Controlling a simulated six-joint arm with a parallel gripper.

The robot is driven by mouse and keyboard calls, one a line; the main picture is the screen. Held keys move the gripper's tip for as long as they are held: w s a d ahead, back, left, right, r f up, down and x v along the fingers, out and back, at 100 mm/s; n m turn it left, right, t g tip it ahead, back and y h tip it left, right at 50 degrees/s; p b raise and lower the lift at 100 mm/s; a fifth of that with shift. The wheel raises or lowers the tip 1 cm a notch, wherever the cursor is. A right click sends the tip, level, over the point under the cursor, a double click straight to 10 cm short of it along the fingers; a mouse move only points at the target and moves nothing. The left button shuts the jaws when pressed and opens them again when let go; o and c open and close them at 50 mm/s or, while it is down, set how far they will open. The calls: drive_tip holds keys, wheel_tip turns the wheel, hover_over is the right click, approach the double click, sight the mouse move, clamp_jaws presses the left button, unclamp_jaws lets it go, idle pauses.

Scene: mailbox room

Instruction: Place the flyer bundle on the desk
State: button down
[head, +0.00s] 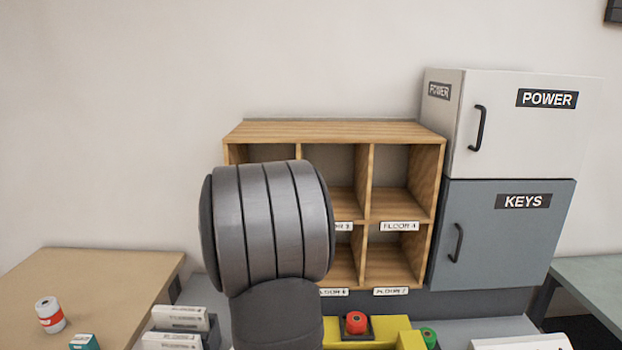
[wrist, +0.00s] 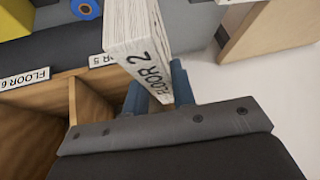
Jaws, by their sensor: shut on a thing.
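My gripper (wrist: 157,85) shows in the wrist view, its blue fingers shut on a thick white paper bundle (wrist: 135,30) marked "FLOOR 2". The bundle sticks out beyond the fingers, tilted in the picture. I cannot tell whether it is the flyer bundle. In the head view my arm hides the gripper and the bundle. A tan desk (head: 100,275) is at the lower left of the head view. More white bundles (head: 180,318) with labels stand in a dark holder beside it.
A wooden pigeonhole shelf (head: 330,130) with floor labels stands behind my arm. POWER (head: 500,140) and KEYS (head: 510,245) cabinets are to its right. A red button (head: 355,322) sits on a yellow box. A white-and-red roll (head: 50,315) and a teal box (head: 84,342) occupy the desk's front.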

drive_tip(key=s+d, duration=0.3)
drive_tip(key=d, duration=0.7)
drive_tip(key=w+d+r+m+h, duration=0.1)
drive_tip(key=d+r, duration=0.9)
drive_tip(key=d, duration=0.4)
drive_tip(key=shift+w+d+r+m, duration=0.2)
drive_tip(key=shift+d+r+m, duration=0.1)
drive_tip(key=shift+r+m, duration=0.1)
drive_tip(key=shift+f, duration=0.1)
